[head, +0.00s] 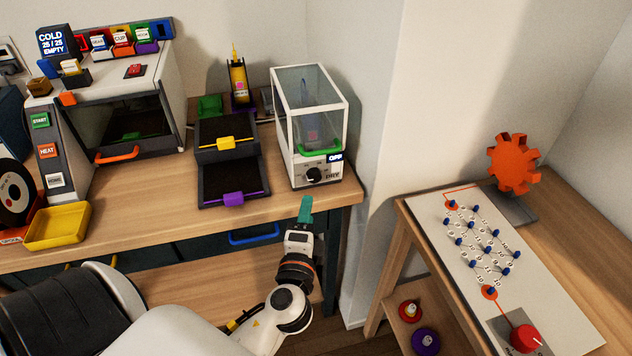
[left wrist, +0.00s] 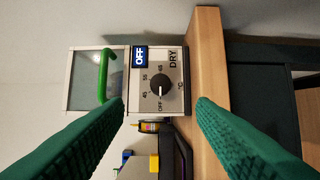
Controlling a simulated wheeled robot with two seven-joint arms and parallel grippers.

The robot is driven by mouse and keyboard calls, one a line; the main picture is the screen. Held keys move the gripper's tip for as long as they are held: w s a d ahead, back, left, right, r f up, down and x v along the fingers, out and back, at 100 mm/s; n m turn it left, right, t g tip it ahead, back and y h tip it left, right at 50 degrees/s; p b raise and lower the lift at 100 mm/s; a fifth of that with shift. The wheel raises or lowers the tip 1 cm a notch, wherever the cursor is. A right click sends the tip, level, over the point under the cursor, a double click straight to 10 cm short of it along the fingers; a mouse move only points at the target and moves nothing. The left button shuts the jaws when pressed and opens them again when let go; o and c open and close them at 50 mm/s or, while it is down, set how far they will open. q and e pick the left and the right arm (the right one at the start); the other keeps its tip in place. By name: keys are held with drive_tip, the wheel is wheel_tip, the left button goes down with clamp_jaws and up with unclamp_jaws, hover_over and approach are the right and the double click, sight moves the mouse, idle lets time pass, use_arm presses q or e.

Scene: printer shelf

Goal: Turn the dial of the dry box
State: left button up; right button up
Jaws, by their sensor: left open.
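The dry box (head: 313,125) is a glass-walled white case at the right end of the wooden table, with a green handle and a front panel. Its black dial (head: 313,175) sits low on the panel, under a blue-black OFF display (head: 335,158). In the left wrist view the dial (left wrist: 160,87) lies ahead, its pointer toward the OFF mark, with numbers around it. My left gripper (head: 306,205) is below and in front of the panel, apart from the dial. Its green fingers (left wrist: 162,110) are open and empty, one on each side of the dial in the wrist view. My right gripper is not seen.
A printer (head: 120,95) with an orange handle stands at left on the table (head: 150,190). A black unit with yellow and purple tabs (head: 228,160) stands just left of the dry box. A wall is close on its right. A side table (head: 580,220) holds a pegboard and orange gear.

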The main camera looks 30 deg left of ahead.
sight(315, 178)
use_arm(q)
drive_tip(key=p+x, duration=0.1)
drive_tip(key=x, duration=0.8)
drive_tip(key=shift+p, duration=0.35)
drive_tip(key=shift+w+a, duration=0.2)
drive_tip(key=shift+w, duration=0.2)
drive_tip(key=c, duration=1)
drive_tip(key=shift+o, duration=0.2)
drive_tip(key=shift+r+p, duration=0.15)
drive_tip(key=shift+p, duration=0.5)
drive_tip(key=m+g+p, duration=0.1)
drive_tip(key=m+p, duration=0.1)
drive_tip(key=p, duration=0.3)
drive_tip(key=m+g+p, duration=0.1)
drive_tip(key=m+p, duration=0.2)
drive_tip(key=p, duration=0.2)
drive_tip(key=r+m+g+p, duration=0.1)
drive_tip(key=m+p, duration=0.1)
drive_tip(key=p, duration=0.3)
drive_tip(key=shift+w+d+m+g, duration=0.1)
drive_tip(key=shift+d+m+g, duration=0.05)
drive_tip(key=shift+m+g, duration=0.25)
drive_tip(key=shift+f+m+g+y+p, duration=0.3)
drive_tip(key=shift+m+g+p, duration=0.35)
drive_tip(key=shift+p, duration=0.65)
